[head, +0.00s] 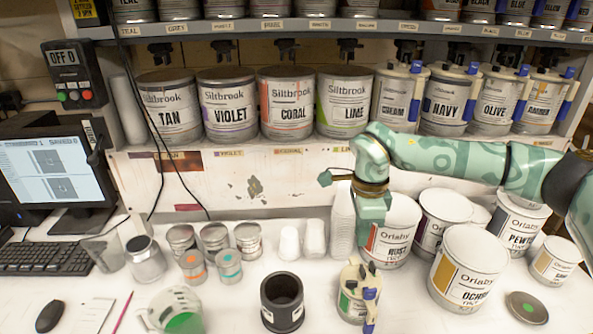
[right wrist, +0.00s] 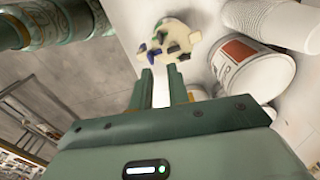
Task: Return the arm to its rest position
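My right arm (head: 450,158) reaches in from the right side of the head view, across the front of the shelf. My right gripper (head: 369,266) points down above the table, just behind and over a small can with a cream dispenser lid and blue lever (head: 357,293). In the right wrist view the two fingers (right wrist: 162,88) stand apart with nothing between them. The dispenser can (right wrist: 170,42) lies beyond the fingertips there, apart from them. My left gripper is not in view.
A white Rust can (head: 392,240) stands close beside the gripper, with stacked white cups (head: 343,220) to its left. An Ochre can (head: 467,268) and others stand at right. A black cup (head: 282,300) stands front centre. The colorant shelf (head: 300,140) is behind.

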